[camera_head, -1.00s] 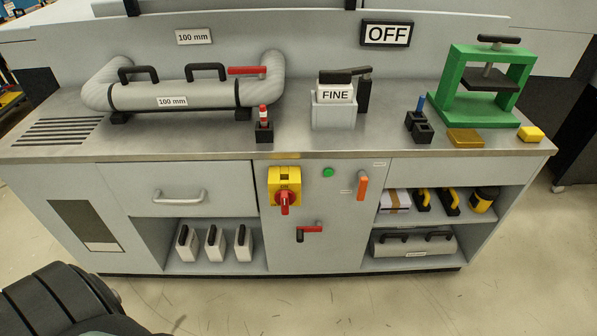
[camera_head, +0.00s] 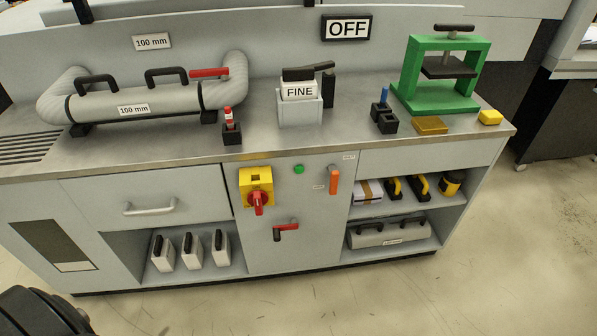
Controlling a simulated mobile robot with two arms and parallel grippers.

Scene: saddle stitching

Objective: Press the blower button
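A small round green button (camera_head: 298,169) sits on the grey front panel of the bench, just below the worktop edge. I take it to be the blower button; no label on it can be read. Left of it is a yellow switch box (camera_head: 256,184) with a red rotary handle. Right of it is an orange lever (camera_head: 333,180). A sign reading OFF (camera_head: 347,28) is on the back panel. Neither of my grippers shows in the view, and nothing touches the button.
A red-handled crank (camera_head: 286,231) sticks out below the button. The worktop (camera_head: 180,145) carries a grey pipe (camera_head: 150,101), a FINE box (camera_head: 300,110) and a green press (camera_head: 444,75). The floor (camera_head: 350,295) in front of the bench is clear.

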